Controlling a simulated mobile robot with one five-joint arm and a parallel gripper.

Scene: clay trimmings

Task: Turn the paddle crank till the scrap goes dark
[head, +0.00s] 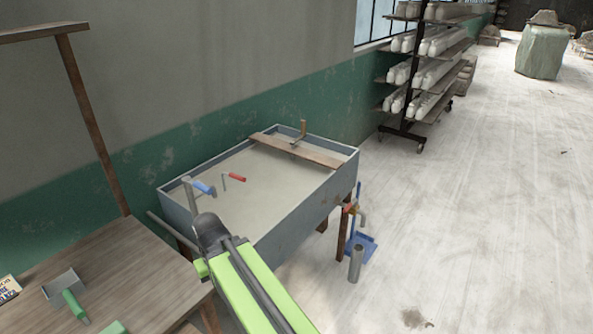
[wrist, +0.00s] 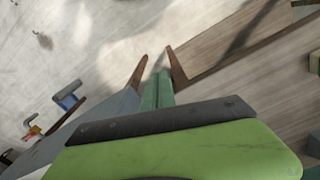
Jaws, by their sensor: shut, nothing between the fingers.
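A grey trough (head: 305,225) stands against the wall. Pale, even grey scrap (head: 270,190) fills it. A wooden board (head: 285,148) lies across its far end, and a crank (head: 301,130) with an upright wooden grip stands on the board. A blue-handled crank (head: 204,187) and a red-handled crank (head: 236,177) show at the near-left side. My gripper (head: 208,232) is at the trough's near corner, well apart from the board's crank. It is shut and holds nothing; its fingertips are hard to make out. Any paddle below the surface is hidden.
A wooden table (head: 125,265) with a green-handled scoop (head: 66,290) stands at the near left. A blue stand (head: 362,246) and a grey cylinder (head: 355,263) are on the floor beside the trough. A shelf rack (head: 425,75) stands behind. The floor at right is open.

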